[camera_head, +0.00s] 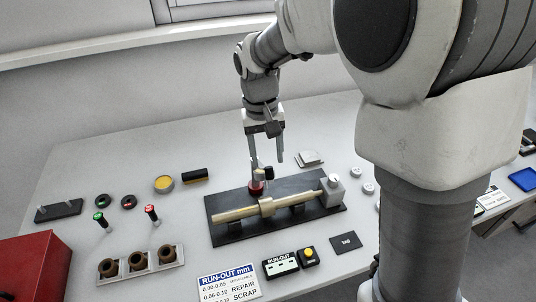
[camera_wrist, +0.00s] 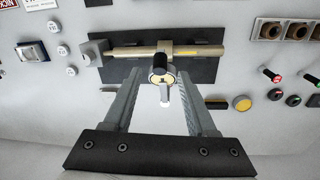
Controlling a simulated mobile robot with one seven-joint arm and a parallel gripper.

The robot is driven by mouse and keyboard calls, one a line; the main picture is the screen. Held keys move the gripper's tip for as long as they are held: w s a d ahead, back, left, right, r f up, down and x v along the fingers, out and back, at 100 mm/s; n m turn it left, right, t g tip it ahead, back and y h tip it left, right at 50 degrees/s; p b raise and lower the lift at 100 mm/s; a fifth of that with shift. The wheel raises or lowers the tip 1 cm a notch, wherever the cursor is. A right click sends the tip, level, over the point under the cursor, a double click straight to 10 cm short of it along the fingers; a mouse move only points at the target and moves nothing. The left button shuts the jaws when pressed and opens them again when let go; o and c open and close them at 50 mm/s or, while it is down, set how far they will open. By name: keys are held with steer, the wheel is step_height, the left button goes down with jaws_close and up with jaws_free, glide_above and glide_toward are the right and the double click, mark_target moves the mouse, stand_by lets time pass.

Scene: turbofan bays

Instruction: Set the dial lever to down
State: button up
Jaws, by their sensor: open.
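A dial indicator with a dark red body (camera_head: 256,188) stands at the back edge of a black run-out fixture (camera_head: 225,236). In the wrist view its round face (camera_wrist: 160,78) is pale and black, and a short white lever (camera_wrist: 165,98) sticks out from it toward the gripper base. My gripper (camera_head: 267,162) is open and points down just above the dial. In the wrist view my gripper (camera_wrist: 159,72) has one finger on each side of the dial and lever, with nothing clamped. In the head view the near finger partly hides the dial.
A brass shaft (camera_head: 238,213) lies across the fixture, with a grey block (camera_head: 333,191) at its right end. A red box (camera_head: 40,268) is at left. A cup rack, green and red pins, rings and a yellow disc (camera_head: 164,184) lie left. A run-out sign (camera_head: 229,283) lies in front.

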mark_target(269, 168)
steer(key=shift+d+f, duration=0.2)
steer(key=shift+f, duration=2.1)
steer(key=shift+c, duration=0.2)
jaws_close()
